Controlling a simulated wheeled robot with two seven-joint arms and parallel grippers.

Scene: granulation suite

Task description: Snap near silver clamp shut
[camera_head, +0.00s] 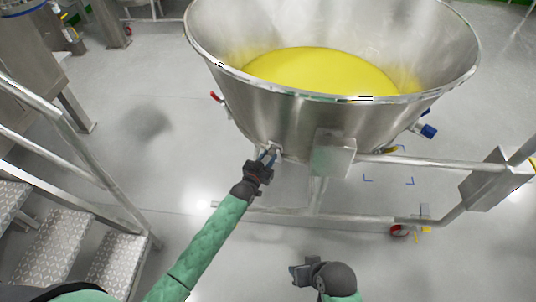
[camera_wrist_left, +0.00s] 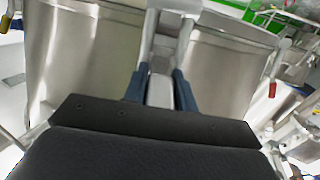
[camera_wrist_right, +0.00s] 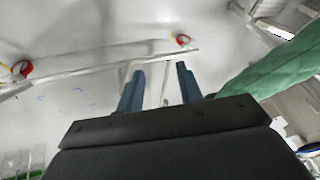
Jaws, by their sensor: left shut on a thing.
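The near silver clamp (camera_wrist_left: 160,88) is a pale metal piece on the side of a large steel vessel (camera_head: 290,128). In the left wrist view it sits between the two blue fingers of my left gripper (camera_wrist_left: 160,92). In the head view my left gripper (camera_head: 267,156) reaches the vessel's lower near wall and mostly hides the clamp. My left gripper is shut on the clamp. My right gripper (camera_head: 300,272) is low and away from the vessel. In the right wrist view its fingers (camera_wrist_right: 160,85) are apart with nothing held between them.
The vessel holds yellow material (camera_head: 320,70). A steel box (camera_head: 333,153) and a frame rail (camera_head: 420,163) stand right of the left gripper. Metal stairs (camera_head: 60,240) with a handrail are at the left. Grey floor is open between the stairs and the vessel.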

